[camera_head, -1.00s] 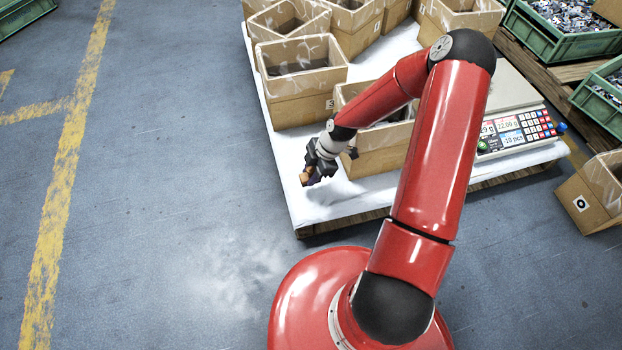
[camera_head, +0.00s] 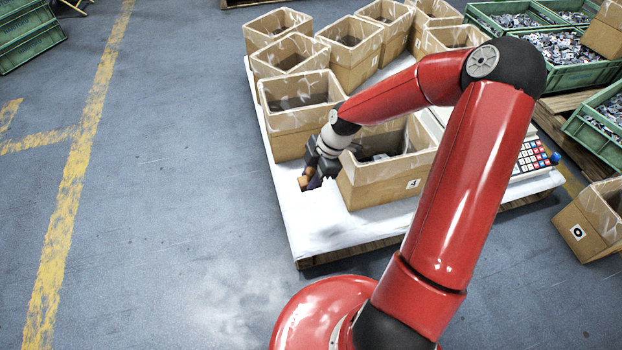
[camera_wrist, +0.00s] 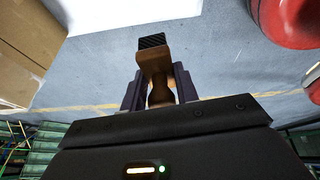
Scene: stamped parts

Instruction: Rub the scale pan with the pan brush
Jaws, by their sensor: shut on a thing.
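My gripper (camera_head: 314,176) is shut on the pan brush, low over the left part of the white-topped pallet, beside box 4. In the wrist view the pan brush (camera_wrist: 154,60) has a brown wooden body and dark bristles at its far end; its handle sits between the fingers of my gripper (camera_wrist: 158,90). The brush also shows as a small brown shape in the head view (camera_head: 304,182). The scale (camera_head: 530,160) stands at the pallet's right, its keypad in view. My arm hides most of its pan and display. The brush is well apart from the scale.
Box 4 (camera_head: 385,190) stands between my gripper and the scale. Several more open cardboard boxes, one of them at left (camera_head: 290,120), fill the back of the pallet. Green crates (camera_head: 565,60) stand at right.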

